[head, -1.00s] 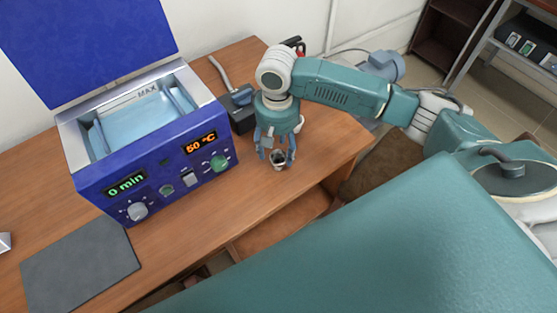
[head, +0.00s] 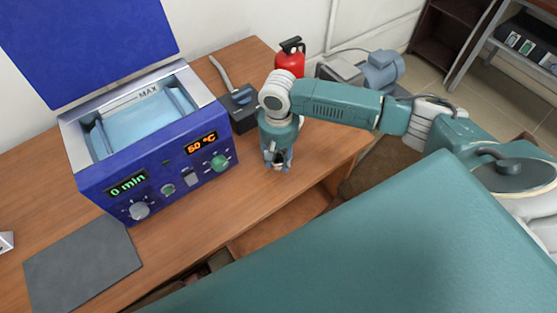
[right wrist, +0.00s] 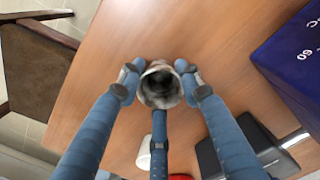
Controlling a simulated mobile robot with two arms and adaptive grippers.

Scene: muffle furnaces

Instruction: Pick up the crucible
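The crucible (right wrist: 161,87) is a small greyish cup with a dark, stained inside. In the right wrist view it sits between the fingertips of my right gripper (right wrist: 160,84), mouth towards the camera. Blue fingers press in from left and right, and a third lies at its near side. In the head view the right gripper (head: 278,163) points down by the desk's front edge, its fingers close round the crucible (head: 279,166), partly hiding it. Whether the crucible is clear of the desk I cannot tell. My left gripper is out of view.
A black box with a handle (head: 240,108) and a red extinguisher (head: 290,62) are behind. A dark grey mat (head: 82,265) lies front left on the wooden desk (head: 190,232).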

